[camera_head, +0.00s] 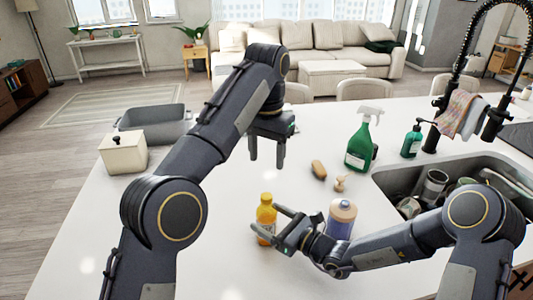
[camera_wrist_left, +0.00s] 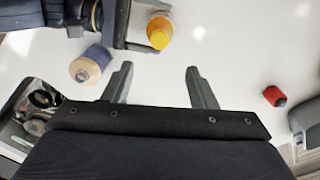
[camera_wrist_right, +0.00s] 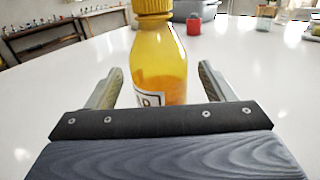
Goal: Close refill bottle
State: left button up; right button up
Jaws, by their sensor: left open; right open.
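A small yellow bottle (camera_head: 266,213) with an orange-yellow cap (camera_head: 266,198) on top stands upright on the white counter. I take it as the refill bottle. My right gripper (camera_head: 268,224) is open with its fingers on either side of the bottle. In the right wrist view the bottle (camera_wrist_right: 161,65) stands between the fingertips, with its label at the lower left and its cap top cut off by the frame. Whether a finger touches it I cannot tell. My left gripper (camera_head: 267,158) is open and empty above the counter, beyond the bottle, fingers pointing down.
A blue bottle with a tan lid (camera_head: 341,215) stands close to my right forearm. A green spray bottle (camera_head: 362,148), a brush (camera_head: 318,170) and a soap dispenser (camera_head: 412,140) are near the sink (camera_head: 385,180). A cream box (camera_head: 122,158) is left. A red object (camera_wrist_left: 274,96) shows in the left wrist view.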

aim_at(275, 221)
pick_arm(q)
jog(key=shift+f+b, duration=0.35)
jog(key=shift+f, duration=0.2)
pick_arm(e)
jog(key=v, duration=0.5)
jog(key=shift+a, duration=0.1)
